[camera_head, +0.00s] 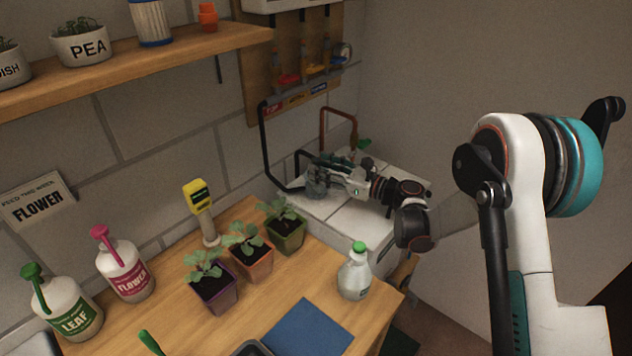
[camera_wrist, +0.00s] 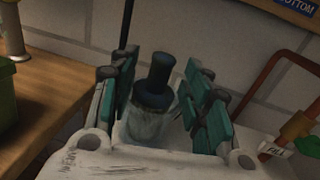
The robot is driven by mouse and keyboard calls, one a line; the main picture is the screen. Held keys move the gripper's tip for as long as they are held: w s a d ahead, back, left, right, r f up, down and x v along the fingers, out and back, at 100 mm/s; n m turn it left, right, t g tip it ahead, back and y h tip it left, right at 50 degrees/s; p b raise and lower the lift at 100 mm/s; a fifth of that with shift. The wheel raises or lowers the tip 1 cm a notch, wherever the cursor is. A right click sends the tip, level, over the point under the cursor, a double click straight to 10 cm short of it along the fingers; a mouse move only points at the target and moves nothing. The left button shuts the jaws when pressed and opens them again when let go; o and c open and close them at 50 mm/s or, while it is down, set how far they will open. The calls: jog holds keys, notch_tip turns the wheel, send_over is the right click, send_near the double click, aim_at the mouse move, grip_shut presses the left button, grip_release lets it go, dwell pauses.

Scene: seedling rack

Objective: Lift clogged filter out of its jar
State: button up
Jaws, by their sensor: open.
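The filter (camera_wrist: 157,83) shows in the wrist view as a dark cylinder with a wider collar, standing upright in a cloudy clear jar (camera_wrist: 150,126). The jar sits at the back of a white unit, by the wall. My gripper (camera_wrist: 163,92) is open, with its teal-padded fingers on the left and right of the filter and jar. I cannot tell whether either finger touches them. In the head view my gripper (camera_head: 325,180) is over the back of the white unit (camera_head: 330,213), and it mostly hides the jar there.
A black pipe (camera_head: 267,150) rises left of the jar, and a copper pipe (camera_wrist: 277,95) with a green handle (camera_wrist: 301,128) stands to the right. A shelf (camera_head: 130,66) hangs above.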

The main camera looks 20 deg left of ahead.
jog(key=x, duration=0.3)
jog(key=shift+b, duration=0.3)
jog(key=shift+d, duration=0.1)
grip_shut()
jog(key=shift+r, duration=0.1)
